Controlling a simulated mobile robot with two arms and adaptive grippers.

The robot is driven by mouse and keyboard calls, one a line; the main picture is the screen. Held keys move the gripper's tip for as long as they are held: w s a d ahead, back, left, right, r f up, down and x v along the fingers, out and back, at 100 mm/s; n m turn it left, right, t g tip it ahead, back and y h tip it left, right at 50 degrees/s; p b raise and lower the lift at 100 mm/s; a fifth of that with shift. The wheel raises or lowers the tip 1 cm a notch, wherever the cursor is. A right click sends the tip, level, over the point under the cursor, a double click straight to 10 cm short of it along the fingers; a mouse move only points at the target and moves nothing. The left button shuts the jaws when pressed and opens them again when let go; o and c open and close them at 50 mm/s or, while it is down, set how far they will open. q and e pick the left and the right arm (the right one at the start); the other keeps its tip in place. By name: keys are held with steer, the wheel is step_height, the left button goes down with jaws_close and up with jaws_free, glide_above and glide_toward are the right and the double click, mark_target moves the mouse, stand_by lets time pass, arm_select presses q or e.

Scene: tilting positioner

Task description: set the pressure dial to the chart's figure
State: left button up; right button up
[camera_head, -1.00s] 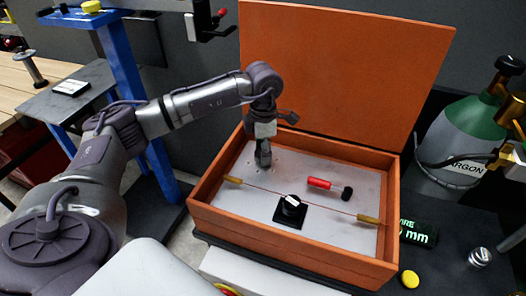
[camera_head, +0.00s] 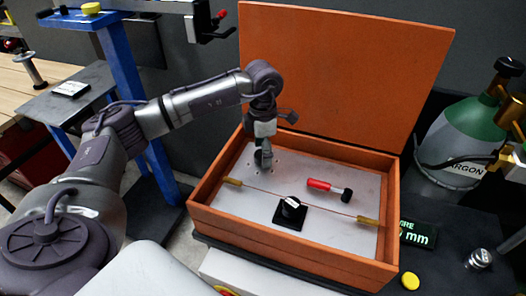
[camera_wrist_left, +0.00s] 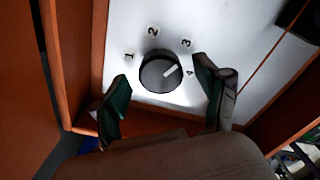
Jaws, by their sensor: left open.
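The round black dial (camera_wrist_left: 160,72) sits on a pale panel in the left wrist view, with labels 1, 2, 3 and 4 around it. Its white pointer mark points between 3 and 4. My left gripper (camera_wrist_left: 163,100) is open, its fingertips apart on either side of the dial's lower part; I cannot tell whether they touch it. In the head view my left gripper (camera_head: 263,157) reaches down over the back left of the panel and hides the dial. No chart is readable. My right gripper is not in view.
The orange box (camera_head: 290,245) has raised walls and an open lid (camera_head: 340,75) behind. On its panel are a black knob on a square base (camera_head: 290,211), a red-handled lever (camera_head: 319,185) and a thin rod. A green argon cylinder (camera_head: 465,135) stands right.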

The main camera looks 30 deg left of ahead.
arm_select(q)
step_height(320, 180, up, 11)
steer(key=shift+r, duration=0.2)
stand_by(0.6)
